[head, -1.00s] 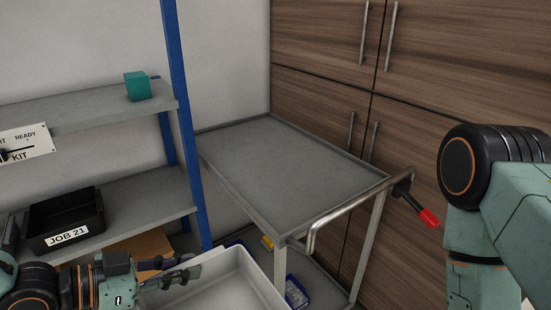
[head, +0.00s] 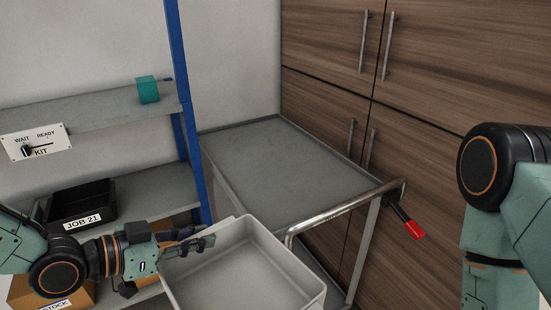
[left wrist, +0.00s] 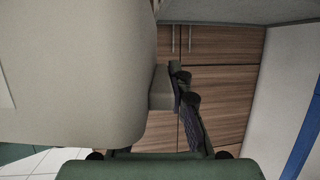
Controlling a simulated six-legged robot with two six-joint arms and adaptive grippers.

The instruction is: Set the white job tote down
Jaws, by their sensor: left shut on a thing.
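The white job tote (head: 288,258) is at the bottom middle of the head view, looks empty, and its near end is cut off by the frame. My left gripper (head: 200,244) is shut on the tote's left rim and holds it in front of the cart. In the left wrist view the tote's pale wall (left wrist: 75,65) fills the left side, with the left gripper's fingers (left wrist: 184,92) at its edge. What is under the tote is hidden. My right arm shows at the right, but its gripper is out of view.
A grey cart (head: 300,165) with a bare top, a bent handle (head: 345,208) and a red grip (head: 414,230) stands beyond the tote. At left, shelves hold a teal cube (head: 148,92), a black JOB 21 bin (head: 80,207) and a cardboard STOCK box (head: 75,292). Wooden cabinets (head: 460,70) stand behind.

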